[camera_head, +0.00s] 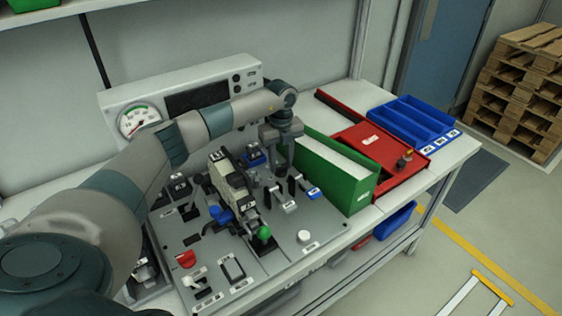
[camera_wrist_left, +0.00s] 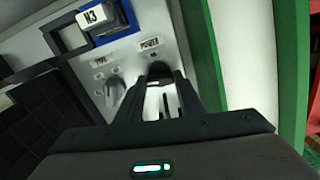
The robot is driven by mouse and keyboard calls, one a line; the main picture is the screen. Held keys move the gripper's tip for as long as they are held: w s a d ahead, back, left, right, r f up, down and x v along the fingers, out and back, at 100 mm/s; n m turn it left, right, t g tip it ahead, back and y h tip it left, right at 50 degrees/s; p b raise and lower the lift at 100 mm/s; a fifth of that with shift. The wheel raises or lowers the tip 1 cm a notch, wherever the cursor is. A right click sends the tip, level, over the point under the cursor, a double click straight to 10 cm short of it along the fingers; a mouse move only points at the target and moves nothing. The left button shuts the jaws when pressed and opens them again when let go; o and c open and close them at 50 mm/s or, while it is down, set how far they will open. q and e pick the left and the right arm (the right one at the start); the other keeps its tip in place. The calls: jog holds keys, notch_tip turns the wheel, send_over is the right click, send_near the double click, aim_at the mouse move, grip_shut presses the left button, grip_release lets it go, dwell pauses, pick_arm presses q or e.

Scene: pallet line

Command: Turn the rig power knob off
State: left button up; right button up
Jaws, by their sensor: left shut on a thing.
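The rig is a grey control panel (camera_head: 215,285) on the bench. My left gripper (camera_head: 279,174) reaches down to its back right, beside a green-sided box. In the left wrist view, the fingers (camera_wrist_left: 162,100) are closed just below a label reading POWER (camera_wrist_left: 150,43). They are shut on the power knob (camera_wrist_left: 159,70), which is mostly hidden between them, so its pointer direction cannot be read. A second, grey knob (camera_wrist_left: 115,91) sits to the left of the fingers, clear of them. My right gripper is not in view.
The green-sided box (camera_head: 361,192) stands close to the right of the gripper. A red case (camera_head: 385,162) and blue bins (camera_head: 428,124) lie beyond it. A gauge (camera_head: 139,121) stands at the back. Levers, including a green-knobbed one (camera_head: 264,232), and a red knob (camera_head: 186,259) crowd the panel.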

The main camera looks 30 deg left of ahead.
pick_arm(q)
jog(key=shift+r+n, duration=0.15)
jog(key=shift+n, duration=0.75)
jog(key=o, duration=1.1)
jog(key=shift+c, duration=0.2)
